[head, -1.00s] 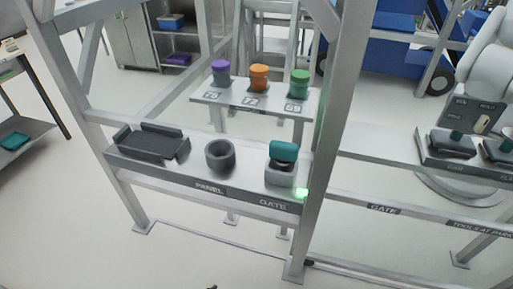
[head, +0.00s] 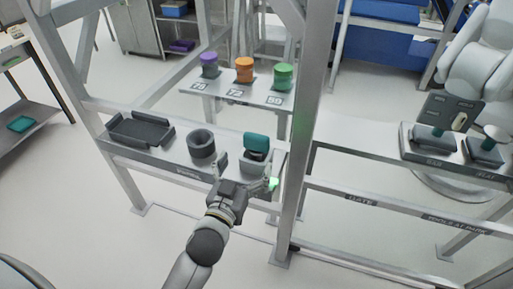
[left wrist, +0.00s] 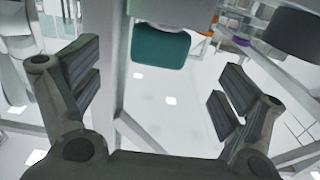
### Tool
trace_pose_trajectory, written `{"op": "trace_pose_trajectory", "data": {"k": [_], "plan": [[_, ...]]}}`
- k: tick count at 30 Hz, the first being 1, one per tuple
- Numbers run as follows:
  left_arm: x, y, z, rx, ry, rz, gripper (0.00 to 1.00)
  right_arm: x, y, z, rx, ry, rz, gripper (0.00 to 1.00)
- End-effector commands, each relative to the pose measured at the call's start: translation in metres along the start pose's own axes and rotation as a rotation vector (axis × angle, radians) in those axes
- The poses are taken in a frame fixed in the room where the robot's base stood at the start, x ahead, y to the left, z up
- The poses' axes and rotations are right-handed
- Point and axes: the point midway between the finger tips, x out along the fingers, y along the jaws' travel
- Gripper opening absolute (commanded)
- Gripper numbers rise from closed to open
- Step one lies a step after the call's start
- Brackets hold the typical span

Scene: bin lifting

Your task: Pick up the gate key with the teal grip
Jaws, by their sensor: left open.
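The gate key's teal grip (head: 256,141) stands up from a grey holder at the right end of the shelf, beside the upright post. The grip also shows at the top centre of the left wrist view (left wrist: 160,46). My left gripper (head: 246,173) is in front of the holder and partly covers it. Its two fingers are wide apart in the left wrist view (left wrist: 156,85), with nothing between them. The teal grip appears beyond the fingers, apart from them. My right gripper is not in view.
A dark grey tray (head: 140,128) and a dark round cup (head: 201,143) share the shelf (head: 172,156), left of the key. A metal post (head: 305,150) rises close on its right. Purple, orange and green (head: 283,76) cylinders stand on a stand behind. A green light glows at the shelf's right end.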

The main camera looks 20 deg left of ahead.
Motion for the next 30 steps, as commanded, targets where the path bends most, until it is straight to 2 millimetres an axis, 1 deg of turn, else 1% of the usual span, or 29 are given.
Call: {"op": "trace_pose_trajectory", "data": {"k": [1, 3, 6, 11, 13, 18, 21, 25, 30], "plan": [[0.009, 0.000, -0.003, 0.001, 0.002, 0.000, 0.93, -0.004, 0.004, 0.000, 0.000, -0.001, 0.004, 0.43], [0.018, 0.000, -0.002, 0.000, 0.001, 0.001, 0.93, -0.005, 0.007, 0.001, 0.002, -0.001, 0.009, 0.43], [0.028, 0.000, -0.001, 0.001, 0.000, 0.001, 0.93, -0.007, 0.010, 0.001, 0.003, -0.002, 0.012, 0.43], [0.036, 0.000, -0.001, 0.000, -0.001, 0.000, 0.93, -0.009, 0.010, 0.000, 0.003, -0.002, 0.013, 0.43], [0.043, 0.000, -0.003, 0.000, -0.001, 0.000, 0.93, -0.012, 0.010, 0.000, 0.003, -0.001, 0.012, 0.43], [0.067, -0.001, -0.008, 0.001, -0.001, 0.000, 0.93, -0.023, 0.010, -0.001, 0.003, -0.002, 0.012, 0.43], [0.078, -0.001, -0.005, 0.001, -0.002, 0.000, 0.93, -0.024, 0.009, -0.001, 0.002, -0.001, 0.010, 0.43], [0.086, 0.000, -0.004, 0.001, -0.002, 0.000, 0.93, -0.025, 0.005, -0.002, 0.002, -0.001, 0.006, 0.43], [0.086, 0.000, -0.003, 0.000, -0.002, 0.000, 0.93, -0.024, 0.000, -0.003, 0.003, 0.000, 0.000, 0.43]]}}
